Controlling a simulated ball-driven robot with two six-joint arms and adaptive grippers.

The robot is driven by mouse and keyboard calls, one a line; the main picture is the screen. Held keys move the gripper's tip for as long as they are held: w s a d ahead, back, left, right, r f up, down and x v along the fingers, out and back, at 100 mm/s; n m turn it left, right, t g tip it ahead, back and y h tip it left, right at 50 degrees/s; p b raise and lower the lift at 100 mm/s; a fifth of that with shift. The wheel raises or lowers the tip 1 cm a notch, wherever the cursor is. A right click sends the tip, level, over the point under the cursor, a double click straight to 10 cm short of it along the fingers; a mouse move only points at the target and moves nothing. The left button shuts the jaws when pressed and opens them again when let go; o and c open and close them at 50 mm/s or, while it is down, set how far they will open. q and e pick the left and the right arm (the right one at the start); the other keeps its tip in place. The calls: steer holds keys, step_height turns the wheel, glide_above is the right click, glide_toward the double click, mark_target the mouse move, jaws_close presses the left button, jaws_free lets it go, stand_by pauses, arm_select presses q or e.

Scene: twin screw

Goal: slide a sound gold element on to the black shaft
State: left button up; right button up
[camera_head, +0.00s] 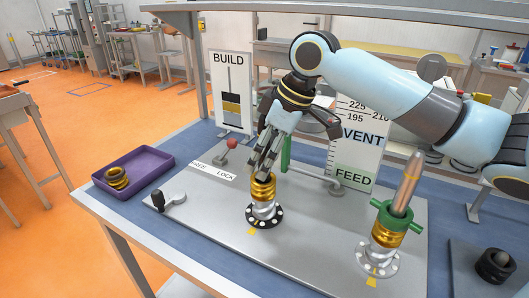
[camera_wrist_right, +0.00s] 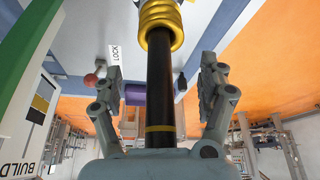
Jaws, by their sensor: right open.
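The black shaft (camera_wrist_right: 160,90) runs between the fingers of my right gripper (camera_wrist_right: 163,80) in the right wrist view, with a thin gold band near the palm. Gold elements (camera_wrist_right: 160,22) sit around its far end. In the head view my right gripper (camera_head: 265,155) points down, open, just above the gold elements (camera_head: 263,187) on the left flanged base (camera_head: 265,215). The fingers stand on both sides of the shaft and appear to hold nothing. There the gripper mostly hides the shaft. More gold elements (camera_head: 118,180) lie in the purple tray (camera_head: 150,163). My left gripper is not in view.
A second post with a copper-coloured tip (camera_head: 408,185), green collar (camera_head: 390,216) and gold element (camera_head: 386,236) stands to the right. A black-knobbed lever (camera_head: 168,200), red-knobbed lever (camera_head: 231,145) and BUILD sign (camera_head: 230,90) are nearby. Black rings (camera_head: 494,265) lie far right.

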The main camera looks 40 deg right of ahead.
steer(key=v, duration=1.2)
stand_by(0.6)
steer(key=shift+s, duration=0.1)
